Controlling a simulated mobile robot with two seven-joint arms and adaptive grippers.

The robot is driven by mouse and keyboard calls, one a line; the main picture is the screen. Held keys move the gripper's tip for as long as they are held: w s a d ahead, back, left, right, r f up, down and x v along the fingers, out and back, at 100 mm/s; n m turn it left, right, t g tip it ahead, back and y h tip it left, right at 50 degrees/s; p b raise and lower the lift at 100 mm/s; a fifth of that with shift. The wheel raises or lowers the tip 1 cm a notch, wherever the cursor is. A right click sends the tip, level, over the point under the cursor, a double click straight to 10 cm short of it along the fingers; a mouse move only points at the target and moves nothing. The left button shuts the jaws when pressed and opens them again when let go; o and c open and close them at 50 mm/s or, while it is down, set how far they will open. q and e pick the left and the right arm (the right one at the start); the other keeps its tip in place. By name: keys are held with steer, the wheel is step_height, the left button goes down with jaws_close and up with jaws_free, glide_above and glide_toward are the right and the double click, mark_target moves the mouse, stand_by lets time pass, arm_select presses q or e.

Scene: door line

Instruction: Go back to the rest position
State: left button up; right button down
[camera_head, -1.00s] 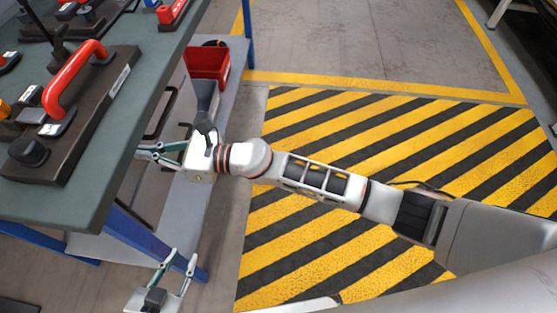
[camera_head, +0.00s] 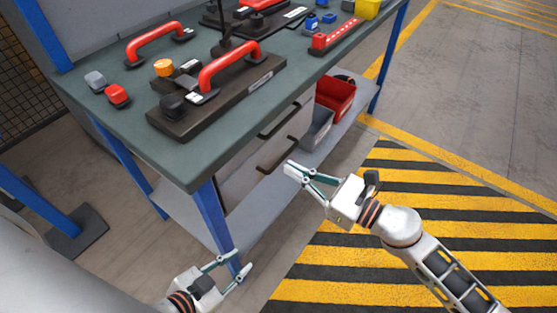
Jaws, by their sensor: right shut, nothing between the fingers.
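My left gripper (camera_head: 243,259) is at the bottom of the head view, its two fingers apart and nothing between them. It appears in front of the table's lower front corner and blue leg. My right gripper (camera_head: 291,170) is right of the middle, its fingers closed together and empty. It points left toward the table's side, in front of the lower shelf area, and appears apart from the table. My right arm reaches in from the lower right over the striped floor.
The blue-legged table (camera_head: 190,165) holds a dark board with a red handle (camera_head: 228,65), a red block (camera_head: 117,94) and a grey block (camera_head: 95,80). A red bin (camera_head: 336,96) and a grey bin (camera_head: 316,130) stand on the lower shelf. The striped floor (camera_head: 400,180) at right is clear.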

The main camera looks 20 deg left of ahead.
steer(key=shift+s+d, duration=0.2)
steer(key=shift+d, duration=0.5)
